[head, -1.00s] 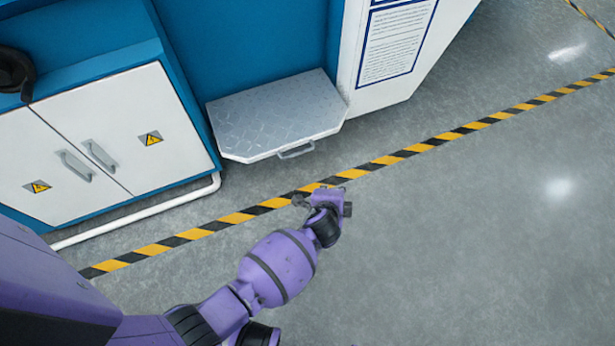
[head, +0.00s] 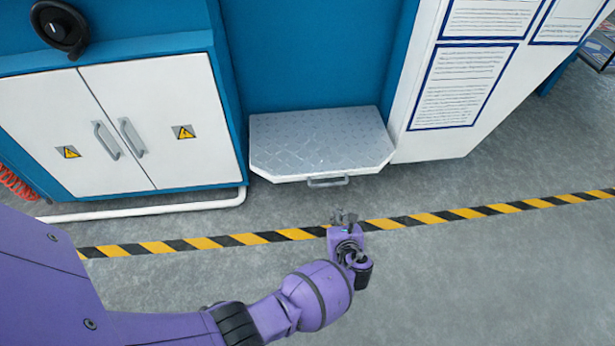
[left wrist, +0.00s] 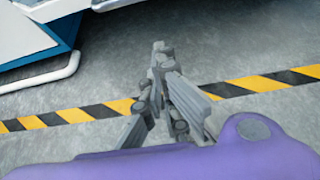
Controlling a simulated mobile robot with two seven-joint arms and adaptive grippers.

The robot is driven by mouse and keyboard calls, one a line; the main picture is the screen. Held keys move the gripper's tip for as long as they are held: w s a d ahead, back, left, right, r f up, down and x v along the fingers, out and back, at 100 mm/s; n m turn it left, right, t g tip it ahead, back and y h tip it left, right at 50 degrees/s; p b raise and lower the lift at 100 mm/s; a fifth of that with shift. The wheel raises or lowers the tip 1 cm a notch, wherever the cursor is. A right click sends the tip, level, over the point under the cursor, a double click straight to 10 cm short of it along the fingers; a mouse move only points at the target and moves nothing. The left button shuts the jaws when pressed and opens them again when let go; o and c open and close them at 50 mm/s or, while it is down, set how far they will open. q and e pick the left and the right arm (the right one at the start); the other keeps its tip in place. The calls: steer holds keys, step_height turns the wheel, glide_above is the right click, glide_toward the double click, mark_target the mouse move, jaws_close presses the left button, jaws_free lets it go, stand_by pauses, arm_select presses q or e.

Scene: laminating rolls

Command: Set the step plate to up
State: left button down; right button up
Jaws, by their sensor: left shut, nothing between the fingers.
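The step plate (head: 318,140) is a grey diamond-tread plate with cut front corners. It sticks out level from the blue machine front in the head view, folded down. A small grey handle (head: 328,182) sits on its front edge. My left gripper (head: 343,215) is in front of the handle and apart from it, above the striped floor line. It is shut and empty; its fingers also show in the left wrist view (left wrist: 160,50). The plate's edge is at the top of the left wrist view, partly cut off. My right gripper is not in view.
A white double-door cabinet (head: 125,125) stands left of the plate, with a white pipe (head: 150,211) along its foot. A white panel with notices (head: 463,85) stands to the right. A yellow-black floor line (head: 200,243) crosses the open grey floor.

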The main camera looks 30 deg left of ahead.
arm_select(q)
steer(key=b+x, duration=0.3)
steer(key=x, duration=0.3)
steer(key=r, duration=0.2)
steer(key=w+r, duration=0.1)
steer(key=r, duration=0.1)
steer(key=shift+w+a+p, duration=0.1)
steer(key=shift+a+p, duration=0.05)
steer(key=shift+p, duration=0.25)
steer(key=shift+r, duration=0.15)
